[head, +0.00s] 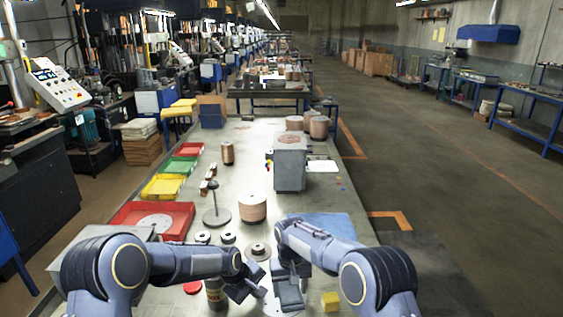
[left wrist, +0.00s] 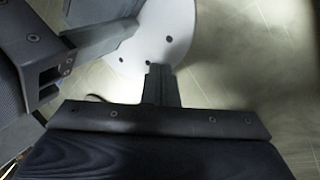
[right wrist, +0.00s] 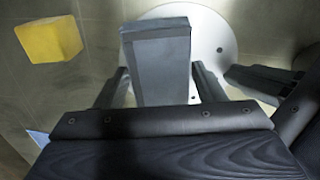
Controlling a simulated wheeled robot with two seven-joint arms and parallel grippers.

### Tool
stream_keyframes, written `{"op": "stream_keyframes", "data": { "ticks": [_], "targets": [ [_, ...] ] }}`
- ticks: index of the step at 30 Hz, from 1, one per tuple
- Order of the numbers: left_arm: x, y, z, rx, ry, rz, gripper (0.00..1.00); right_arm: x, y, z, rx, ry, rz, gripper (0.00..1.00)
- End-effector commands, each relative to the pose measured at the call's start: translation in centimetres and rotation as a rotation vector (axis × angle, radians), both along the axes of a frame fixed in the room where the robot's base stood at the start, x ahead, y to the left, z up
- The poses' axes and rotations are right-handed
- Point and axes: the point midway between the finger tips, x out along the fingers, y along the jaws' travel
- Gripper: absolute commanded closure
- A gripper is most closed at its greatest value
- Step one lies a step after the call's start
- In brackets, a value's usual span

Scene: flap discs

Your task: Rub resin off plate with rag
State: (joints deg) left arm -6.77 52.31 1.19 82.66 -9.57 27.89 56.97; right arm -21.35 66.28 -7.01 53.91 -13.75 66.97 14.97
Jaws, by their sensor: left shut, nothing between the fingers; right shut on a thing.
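The plate (left wrist: 160,30), a pale round disc with a few dark spots, lies on the bench; I cannot tell whether the spots are resin or holes. It also shows in the right wrist view (right wrist: 215,45) and is largely hidden by my grippers in the head view. My right gripper (right wrist: 160,85) is shut on a grey-blue folded block that looks like the rag (right wrist: 162,65); it covers part of the plate in that view. Contact with the plate is unclear. My left gripper (left wrist: 160,75) is shut and empty, its fingertips at the plate's edge in its wrist view.
A yellow block (head: 330,301) stands right of the right gripper. A dark bottle (head: 215,294) stands by the left arm. Flap discs (head: 259,251), a disc stack (head: 252,207), a blue mat (head: 335,226), a grey box (head: 290,165) and a red tray (head: 178,213) lie beyond.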

Motion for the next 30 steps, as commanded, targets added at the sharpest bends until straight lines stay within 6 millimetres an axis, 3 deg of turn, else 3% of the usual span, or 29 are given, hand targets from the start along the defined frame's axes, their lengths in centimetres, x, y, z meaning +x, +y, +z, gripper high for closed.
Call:
{"op": "stream_keyframes", "data": {
  "ticks": [20,30],
  "targets": [
    [0.0,0.0,-0.1,0.001,0.001,0.0,1.0,4.0,0.1,-0.3,0.0,-0.001,0.001,0.55],
    [0.0,0.0,0.0,0.0,0.0,0.0,1.0,1.7,0.1,-0.2,-0.002,0.005,0.003,0.55]
  ]
}}
